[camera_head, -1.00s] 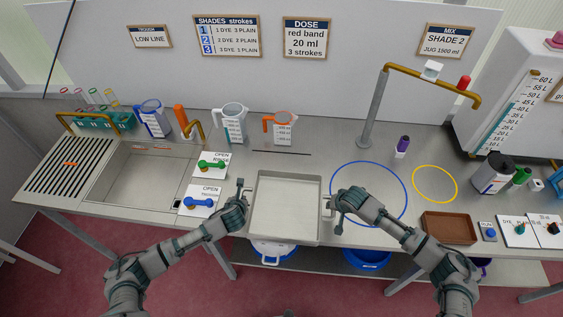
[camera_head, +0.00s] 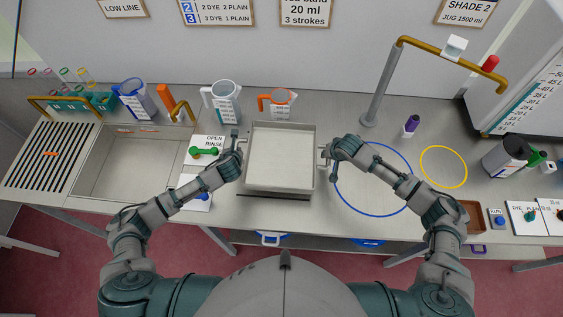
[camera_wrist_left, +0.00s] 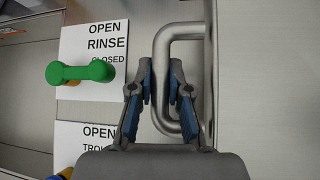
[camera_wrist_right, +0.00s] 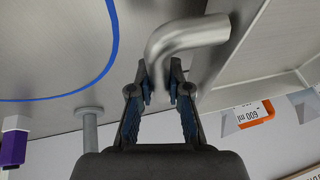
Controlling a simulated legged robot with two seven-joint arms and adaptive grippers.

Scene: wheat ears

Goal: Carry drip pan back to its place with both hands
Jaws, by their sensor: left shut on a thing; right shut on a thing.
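The drip pan (camera_head: 281,160) is a shallow grey metal tray with a handle on each side, held between my two hands over the counter. My left gripper (camera_head: 235,140) is shut on the pan's left handle; the left wrist view shows the fingers (camera_wrist_left: 160,85) around the bent metal bar (camera_wrist_left: 182,32). My right gripper (camera_head: 328,155) is at the right handle; the right wrist view shows the fingers (camera_wrist_right: 160,78) closed on the curved bar (camera_wrist_right: 185,35). A dark slot line (camera_head: 273,196) shows on the counter just in front of the pan.
A blue ring (camera_head: 374,212) lies right of the pan, a yellow ring (camera_head: 443,167) beyond. Measuring jugs (camera_head: 222,103) stand behind it. The sink (camera_head: 125,165) and lever valves (camera_head: 204,152) are to the left. A brass-spouted post (camera_head: 378,95) stands at back right.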

